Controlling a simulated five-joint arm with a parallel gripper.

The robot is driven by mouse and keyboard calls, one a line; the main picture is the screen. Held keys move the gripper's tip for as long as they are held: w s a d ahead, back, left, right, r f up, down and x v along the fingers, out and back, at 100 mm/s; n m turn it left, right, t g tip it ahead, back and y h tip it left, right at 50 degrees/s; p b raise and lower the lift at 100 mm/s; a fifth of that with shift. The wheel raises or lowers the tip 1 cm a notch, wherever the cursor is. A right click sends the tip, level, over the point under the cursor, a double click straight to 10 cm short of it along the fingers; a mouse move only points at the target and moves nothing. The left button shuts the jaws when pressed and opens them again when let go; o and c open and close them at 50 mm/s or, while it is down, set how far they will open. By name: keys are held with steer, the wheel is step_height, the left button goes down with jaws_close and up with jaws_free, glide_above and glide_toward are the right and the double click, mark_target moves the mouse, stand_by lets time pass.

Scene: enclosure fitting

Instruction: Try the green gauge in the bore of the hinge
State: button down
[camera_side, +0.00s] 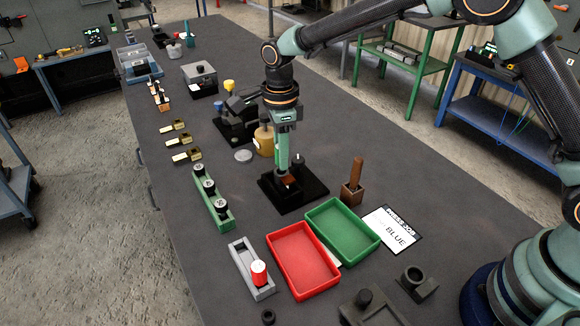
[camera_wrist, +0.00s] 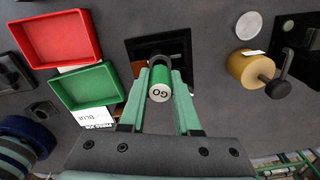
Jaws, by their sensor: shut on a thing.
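My gripper (camera_wrist: 163,75) is shut on the green gauge (camera_wrist: 160,77), whose pale end marked GO (camera_wrist: 160,94) faces the wrist camera. In the side view my gripper (camera_side: 283,165) points straight down, low over a black square fixture (camera_side: 275,195). The fixture also shows in the wrist view (camera_wrist: 184,46) beyond the gauge. A copper-brown piece (camera_side: 288,181), perhaps the hinge, sits on the fixture beneath the fingers. A dark rounded part surrounds the gauge's far end in the wrist view. I cannot tell whether the gauge is in the bore or only above it.
A red tray (camera_side: 302,262) and a green tray (camera_side: 343,231) stand in front, beside a BLUE card (camera_side: 393,230). A brown peg block (camera_side: 352,193) stands right of the fixture. A green rack (camera_side: 226,219) is left, and a mustard pot (camera_side: 264,142) stands behind.

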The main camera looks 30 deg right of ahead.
steer(key=shift+f, duration=1)
stand_by(0.6)
steer(key=shift+r, duration=0.2)
stand_by(1.0)
steer(key=shift+r, duration=3.75)
